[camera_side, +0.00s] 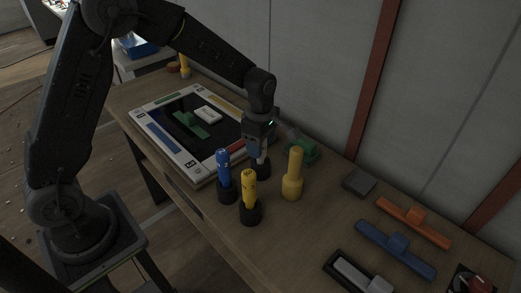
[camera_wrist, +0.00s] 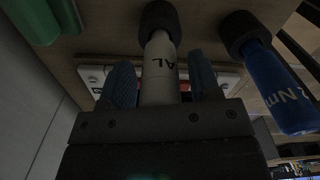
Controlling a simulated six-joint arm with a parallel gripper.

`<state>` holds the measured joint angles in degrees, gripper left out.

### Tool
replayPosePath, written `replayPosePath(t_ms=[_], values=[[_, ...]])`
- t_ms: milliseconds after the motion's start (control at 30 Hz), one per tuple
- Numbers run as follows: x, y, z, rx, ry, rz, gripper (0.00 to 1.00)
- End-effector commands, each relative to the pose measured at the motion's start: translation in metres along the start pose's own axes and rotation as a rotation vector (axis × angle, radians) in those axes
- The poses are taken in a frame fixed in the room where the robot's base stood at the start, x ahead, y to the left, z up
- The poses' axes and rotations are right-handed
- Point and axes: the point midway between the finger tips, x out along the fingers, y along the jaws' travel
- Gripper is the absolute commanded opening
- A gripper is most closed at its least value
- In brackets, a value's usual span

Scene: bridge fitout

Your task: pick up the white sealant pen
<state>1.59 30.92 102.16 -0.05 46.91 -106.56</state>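The white sealant pen (camera_wrist: 159,72) stands upright in a dark round holder (camera_wrist: 159,17), with the letters "AL" showing on it. My gripper (camera_wrist: 161,62) is open, with one blue-grey finger on each side of the pen.
A blue pen (camera_side: 223,168) and a yellow pen (camera_side: 249,186) stand in holders close by. A yellow tool (camera_side: 293,172) stands to the right, and a green object (camera_side: 302,151) lies behind. A framed panel (camera_side: 203,174) is at left. Orange and blue handled pieces (camera_side: 396,248) lie at right.

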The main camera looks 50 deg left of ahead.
Motion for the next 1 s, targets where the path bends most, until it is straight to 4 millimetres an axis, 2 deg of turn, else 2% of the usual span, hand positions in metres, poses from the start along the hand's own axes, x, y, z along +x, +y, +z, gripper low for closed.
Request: replayPosePath(t_ms=[67, 467, 767, 1000], values=[[0.0, 0.0, 0.0, 0.0, 0.0, 0.0, 0.49], [-0.001, 0.0, 0.0, 0.0, 0.0, 0.0, 0.11], [-0.007, 0.001, 0.0, 0.0, -0.001, 0.003, 0.11], [-0.049, 0.001, 0.0, 0.0, -0.002, 0.007, 0.11]])
